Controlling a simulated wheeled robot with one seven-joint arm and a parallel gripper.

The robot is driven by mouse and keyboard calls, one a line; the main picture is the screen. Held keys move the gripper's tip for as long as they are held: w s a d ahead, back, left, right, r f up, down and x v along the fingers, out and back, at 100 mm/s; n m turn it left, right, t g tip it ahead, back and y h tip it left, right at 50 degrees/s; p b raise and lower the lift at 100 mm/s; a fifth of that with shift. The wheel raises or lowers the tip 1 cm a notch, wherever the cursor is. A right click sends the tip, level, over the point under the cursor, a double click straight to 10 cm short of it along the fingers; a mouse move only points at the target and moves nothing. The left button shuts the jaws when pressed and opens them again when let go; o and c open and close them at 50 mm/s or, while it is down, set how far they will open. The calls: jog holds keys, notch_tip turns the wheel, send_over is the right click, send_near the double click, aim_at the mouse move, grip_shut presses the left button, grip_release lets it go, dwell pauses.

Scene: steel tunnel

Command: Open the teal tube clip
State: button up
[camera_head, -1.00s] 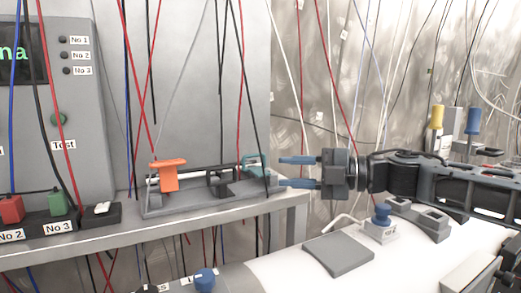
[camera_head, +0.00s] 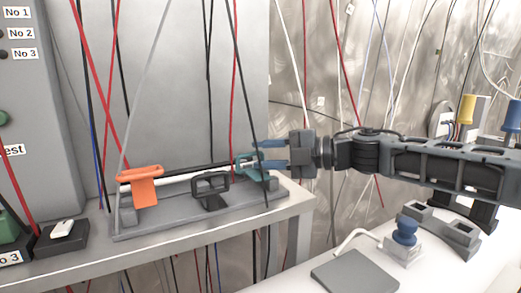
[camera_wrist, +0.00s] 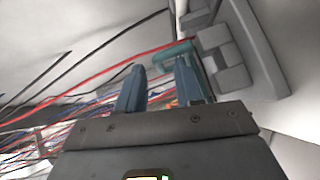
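The teal tube clip (camera_head: 248,166) sits at the right end of a grey rack (camera_head: 180,222) on the metal shelf. It also shows in the wrist view (camera_wrist: 172,53), close to the tip of the right finger. My gripper (camera_head: 262,154) reaches in from the right, its two blue-grey fingers apart and level with the clip. The fingertips are at the clip and partly overlap it in the head view. I cannot tell whether they touch it. In the wrist view nothing is clearly held between the fingers (camera_wrist: 158,82). A white tube (camera_head: 185,180) runs along the rack.
An orange clip (camera_head: 142,182) is at the rack's left end and a dark grey clip (camera_head: 210,188) in its middle. Several cables hang in front of the rack, a black one (camera_head: 248,95) crossing near the teal clip. A blue knob (camera_head: 405,230) stands on the white surface below my arm.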

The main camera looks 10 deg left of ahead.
jog(key=shift+w+a+f, duration=0.1)
jog(key=shift+a, duration=0.55)
grip_shut()
dwell(1.0)
